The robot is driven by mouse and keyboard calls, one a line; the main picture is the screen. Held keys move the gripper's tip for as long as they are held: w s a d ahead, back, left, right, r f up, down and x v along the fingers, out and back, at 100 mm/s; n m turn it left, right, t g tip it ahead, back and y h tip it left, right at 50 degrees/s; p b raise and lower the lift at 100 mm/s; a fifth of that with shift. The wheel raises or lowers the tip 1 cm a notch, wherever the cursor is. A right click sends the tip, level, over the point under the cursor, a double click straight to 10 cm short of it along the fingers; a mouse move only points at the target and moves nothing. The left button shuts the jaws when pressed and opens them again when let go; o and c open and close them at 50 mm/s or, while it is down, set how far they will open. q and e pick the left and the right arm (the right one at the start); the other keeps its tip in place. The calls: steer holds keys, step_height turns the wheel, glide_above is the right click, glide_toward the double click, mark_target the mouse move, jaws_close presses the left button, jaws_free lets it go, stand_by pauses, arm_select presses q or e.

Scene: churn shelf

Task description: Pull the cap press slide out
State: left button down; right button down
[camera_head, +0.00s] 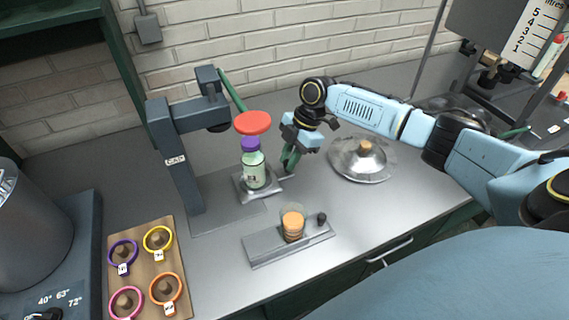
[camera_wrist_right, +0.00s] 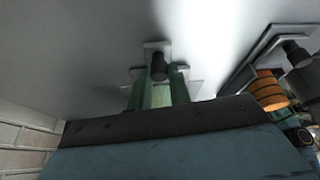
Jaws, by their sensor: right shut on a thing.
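The cap press (camera_head: 180,150) is a dark grey stand with an overhanging arm, a green lever (camera_head: 232,90) and a red disc (camera_head: 253,122). Its metal slide (camera_head: 270,188) carries an upright, pale green bottle (camera_head: 253,174) with a purple cap (camera_head: 250,144). The slide lies to the right of the press's post. My right gripper (camera_head: 290,160) is at the slide's right end. In the right wrist view its green fingers (camera_wrist_right: 158,92) are shut on a dark knob (camera_wrist_right: 158,66) on a small plate. My left gripper is not in view.
A domed metal lid (camera_head: 361,158) stands right of my gripper. In front is a grey holder (camera_head: 262,247) with orange discs (camera_head: 292,226) and a black knob. A wooden board (camera_head: 146,240) with several coloured rings lies at the left. A brick wall closes the back.

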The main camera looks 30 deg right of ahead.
steer(key=d, duration=0.5)
steer(key=shift+s+d, duration=0.15)
steer(key=shift+s, duration=0.25)
steer(key=c, duration=1.3)
jaws_free()
steer(key=v, duration=1.3)
steer(key=shift+r, duration=0.25)
